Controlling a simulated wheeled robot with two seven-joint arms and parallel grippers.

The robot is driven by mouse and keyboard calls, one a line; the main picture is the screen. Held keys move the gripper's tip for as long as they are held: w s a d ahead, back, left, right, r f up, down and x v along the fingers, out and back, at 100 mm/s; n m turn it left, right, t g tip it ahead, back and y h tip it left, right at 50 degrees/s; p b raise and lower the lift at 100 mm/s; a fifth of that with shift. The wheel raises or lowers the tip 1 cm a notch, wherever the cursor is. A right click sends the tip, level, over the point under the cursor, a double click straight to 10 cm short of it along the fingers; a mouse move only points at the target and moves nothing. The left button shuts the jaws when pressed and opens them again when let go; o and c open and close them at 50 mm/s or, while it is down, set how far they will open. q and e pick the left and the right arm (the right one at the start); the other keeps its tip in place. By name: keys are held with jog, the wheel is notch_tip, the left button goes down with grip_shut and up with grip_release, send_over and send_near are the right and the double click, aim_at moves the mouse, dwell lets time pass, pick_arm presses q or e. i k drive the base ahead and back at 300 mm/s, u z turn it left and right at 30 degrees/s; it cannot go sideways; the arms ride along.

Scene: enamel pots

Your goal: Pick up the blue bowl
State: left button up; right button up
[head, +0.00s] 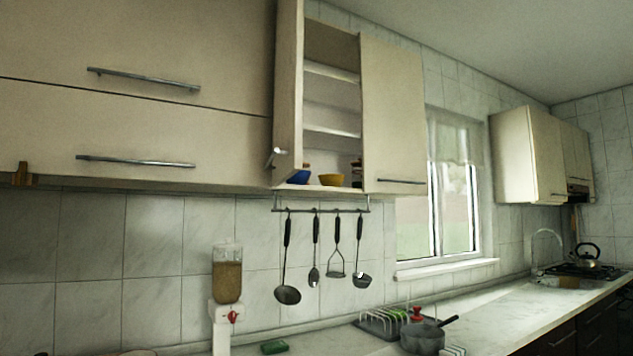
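The blue bowl (300,177) sits on the bottom shelf of the open wall cabinet (330,148), at the shelf's left end. Neither of my grippers shows in the head view.
Dark small items (357,174) stand at the shelf's right end. Several utensils hang from a rail (320,210) below the cabinet. On the counter are a dispenser (227,275), a green sponge (274,346), a dish rack (380,322) and a grey pot (424,338).

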aim_at(302, 178)
jog(key=z, duration=0.95)
jog(key=i, duration=2.35)
jog(key=u, duration=2.9)
